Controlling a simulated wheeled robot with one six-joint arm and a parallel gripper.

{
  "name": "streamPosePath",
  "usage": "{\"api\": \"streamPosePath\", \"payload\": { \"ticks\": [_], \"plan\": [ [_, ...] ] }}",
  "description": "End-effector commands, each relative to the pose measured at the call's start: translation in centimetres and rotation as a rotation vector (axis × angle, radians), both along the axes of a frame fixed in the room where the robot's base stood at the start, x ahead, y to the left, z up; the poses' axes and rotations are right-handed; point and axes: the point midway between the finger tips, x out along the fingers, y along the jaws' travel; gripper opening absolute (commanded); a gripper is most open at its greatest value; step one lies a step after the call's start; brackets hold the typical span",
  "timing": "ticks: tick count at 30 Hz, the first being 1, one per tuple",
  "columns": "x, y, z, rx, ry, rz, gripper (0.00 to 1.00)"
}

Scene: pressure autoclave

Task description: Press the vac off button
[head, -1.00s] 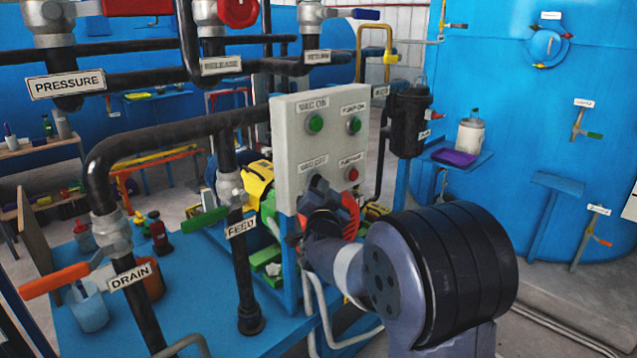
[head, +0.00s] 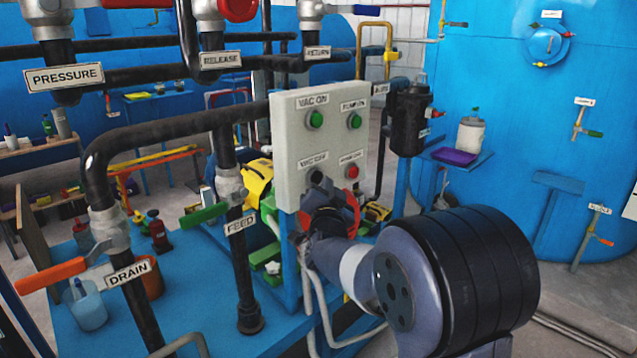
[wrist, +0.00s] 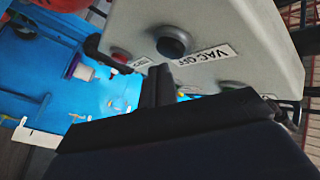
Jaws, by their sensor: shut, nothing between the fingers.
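The control panel (head: 335,133) is a pale grey box with labelled buttons. Its VAC OFF label (head: 313,161) is at the lower left, and the label also shows in the wrist view (wrist: 206,55). The vac off button (wrist: 173,43) looks like a dark round knob beside that label in the wrist view. My gripper (head: 318,190) is at the lower left of the panel, close to this button; its dark fingers (wrist: 158,85) are shut and empty. In the wrist view the fingertips are below the button, seemingly apart from it; the exact gap cannot be told.
Above it is the green VAC ON button (head: 315,119); to the right are another green button (head: 354,121) and a red button (head: 352,171). The feed pipe with its green handle (head: 204,215) stands left of the panel. A black canister (head: 408,118) hangs to the right.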

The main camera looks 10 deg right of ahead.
Motion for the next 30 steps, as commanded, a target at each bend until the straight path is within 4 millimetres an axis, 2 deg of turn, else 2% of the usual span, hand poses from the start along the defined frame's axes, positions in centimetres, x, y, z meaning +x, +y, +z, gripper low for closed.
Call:
{"api": "streamPosePath", "payload": {
  "ticks": [11, 24, 30],
  "plan": [
    [-0.3, -0.2, -0.1, 0.000, 0.001, 0.000, 0.00],
    [-3.6, -2.7, -0.2, 0.001, -0.001, -0.002, 0.00],
    [-4.2, -3.1, -0.1, 0.000, 0.002, 0.000, 0.00]
  ]
}}
